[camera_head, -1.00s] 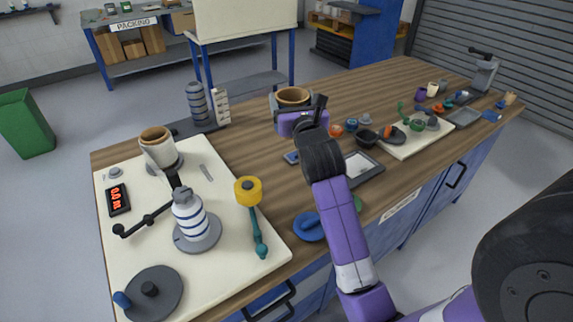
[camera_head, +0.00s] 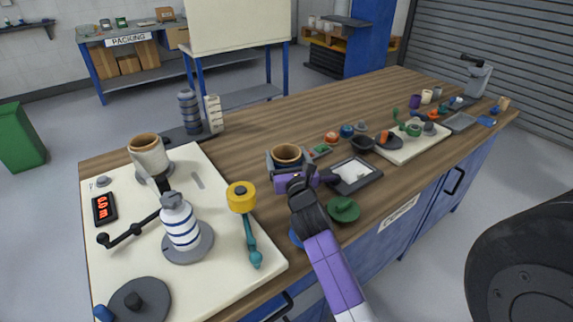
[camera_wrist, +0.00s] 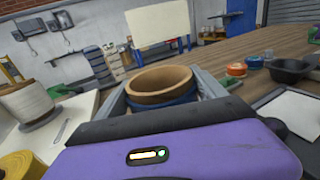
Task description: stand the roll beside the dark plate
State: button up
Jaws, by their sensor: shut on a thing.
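My gripper (camera_head: 288,166) is shut on a roll (camera_head: 287,152) with a brown rim and a hollow middle. The roll is upright, near the right edge of the cream board. In the wrist view the roll (camera_wrist: 160,84) shows blue below its rim, between the grey fingers; its lower part is hidden by my purple gripper body. I cannot tell whether its bottom touches the table. A dark flat plate (camera_head: 171,137) lies at the back left, bearing a grey ribbed stack and a white stack. A dark round plate (camera_head: 156,296) with knobs lies at the board's front left.
The cream board (camera_head: 215,270) carries a white roll (camera_head: 148,152), a blue-striped bottle-like roll (camera_head: 180,222), a yellow roller (camera_head: 241,196) and a black arm. A framed tray (camera_head: 357,173) and a green disc (camera_head: 343,209) lie to the right. Wood behind the gripper is clear.

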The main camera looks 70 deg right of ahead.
jog(key=shift+f, duration=0.85)
jog(key=shift+f, duration=0.2)
jog(key=o, duration=1.6)
jog(key=shift+c, duration=0.2)
jog(key=shift+r, duration=0.2)
jog(key=b+v, duration=0.1)
jog(key=v, duration=1.1)
